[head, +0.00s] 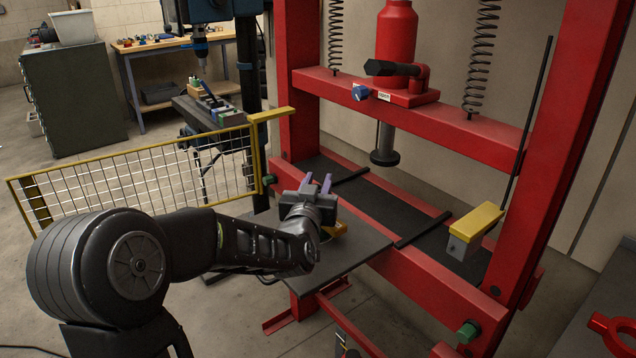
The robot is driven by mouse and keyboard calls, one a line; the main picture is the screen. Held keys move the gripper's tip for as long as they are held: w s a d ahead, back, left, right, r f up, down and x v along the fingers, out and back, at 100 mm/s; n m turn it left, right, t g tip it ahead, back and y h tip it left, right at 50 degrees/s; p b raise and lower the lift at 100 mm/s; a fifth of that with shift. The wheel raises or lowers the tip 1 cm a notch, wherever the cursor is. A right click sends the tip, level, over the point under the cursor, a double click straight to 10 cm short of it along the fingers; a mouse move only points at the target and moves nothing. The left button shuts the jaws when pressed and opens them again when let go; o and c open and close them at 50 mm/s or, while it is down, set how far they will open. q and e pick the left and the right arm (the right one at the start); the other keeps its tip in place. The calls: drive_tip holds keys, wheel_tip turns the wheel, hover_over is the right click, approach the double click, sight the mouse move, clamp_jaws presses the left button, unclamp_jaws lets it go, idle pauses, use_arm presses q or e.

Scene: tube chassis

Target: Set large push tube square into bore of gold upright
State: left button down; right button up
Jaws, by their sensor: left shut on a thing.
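My left gripper (316,183) reaches out over the dark table plate (352,252) in front of the press. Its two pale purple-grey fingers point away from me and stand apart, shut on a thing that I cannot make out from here. A small gold piece (337,230) shows just right of and below my left gripper, partly hidden by it. I cannot tell whether this is the gold upright. I cannot identify the large push tube or any bore in this view. My right gripper is not in view.
The red press frame (450,120) stands over the plate, with its ram (384,150) above the bed. A yellow mesh guard (140,178) stands to the left. A yellow-topped box (476,225) hangs at the right. A red tool (612,330) lies at far right.

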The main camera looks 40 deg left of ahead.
sight(340, 228)
use_arm(q)
drive_tip(key=shift+f+b, duration=0.4)
drive_tip(key=shift+b, duration=0.4)
idle(0.9)
drive_tip(key=c, duration=1.2)
unclamp_jaws()
drive_tip(key=shift+s, duration=0.1)
drive_tip(key=shift+c, duration=0.2)
drive_tip(key=shift+o, duration=1.1)
drive_tip(key=shift+f, duration=0.1)
drive_tip(key=v, duration=0.7)
drive_tip(key=shift+s+d, duration=0.25)
drive_tip(key=shift+s, duration=0.05)
